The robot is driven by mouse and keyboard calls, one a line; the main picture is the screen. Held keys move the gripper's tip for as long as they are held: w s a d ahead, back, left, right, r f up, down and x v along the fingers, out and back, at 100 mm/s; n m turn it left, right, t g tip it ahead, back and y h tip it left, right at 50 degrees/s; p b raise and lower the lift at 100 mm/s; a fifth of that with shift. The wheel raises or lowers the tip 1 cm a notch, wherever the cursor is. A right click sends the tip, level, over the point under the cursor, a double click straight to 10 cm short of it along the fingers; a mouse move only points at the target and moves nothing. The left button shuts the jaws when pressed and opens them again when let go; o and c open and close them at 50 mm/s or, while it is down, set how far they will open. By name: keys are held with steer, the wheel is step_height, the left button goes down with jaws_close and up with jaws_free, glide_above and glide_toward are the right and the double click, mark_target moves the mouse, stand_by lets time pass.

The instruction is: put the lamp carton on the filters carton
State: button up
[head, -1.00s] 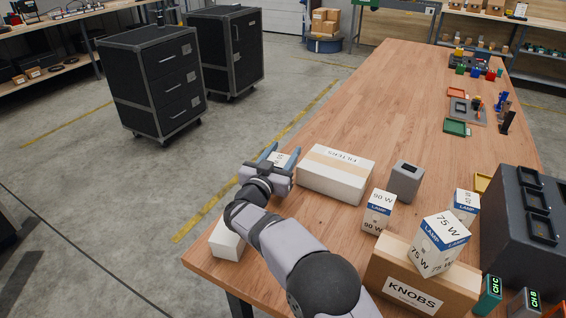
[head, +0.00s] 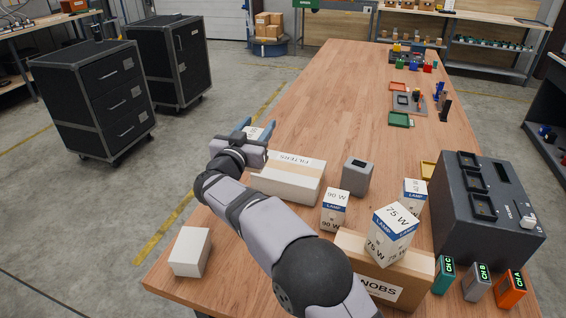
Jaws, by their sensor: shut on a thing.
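My gripper (head: 255,132) is shut on a small white carton with dark print (head: 253,134); only its top shows between the fingers. It looks like a lamp carton, but its label is too small to read. The gripper appears beyond the left end of the white filters carton (head: 305,183), and its height above the table is hard to tell. Other lamp cartons: one 90 W (head: 334,211) upright on the table, one 75 W (head: 388,238) on the knobs carton (head: 410,275), and one behind (head: 414,196).
A grey box (head: 357,176) stands right of the filters carton. A plain white box (head: 190,252) sits at the table's near left corner. A dark unit (head: 470,235) and small channel modules (head: 478,283) are on the right. The table (head: 330,110) beyond is largely clear.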

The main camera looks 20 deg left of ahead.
steer(key=w+d+r+m+h+p, duration=0.15)
steer(key=w+d+r, duration=0.25)
steer(key=d, duration=0.4)
steer(key=w+d+r+m+h+p, duration=0.1)
steer(key=w+d+r+h+p, duration=0.2)
steer(key=d, duration=0.5)
step_height(320, 180, down, 13)
steer(key=a+n+y, duration=0.2)
steer(key=y, duration=0.2)
steer(key=shift+a+r+b, duration=0.15)
steer(key=shift+a+b, duration=0.2)
steer(key=shift+a, duration=0.05)
steer(key=shift+s, duration=0.15)
steer(key=shift+f, duration=0.2)
steer(key=o, duration=1.1)
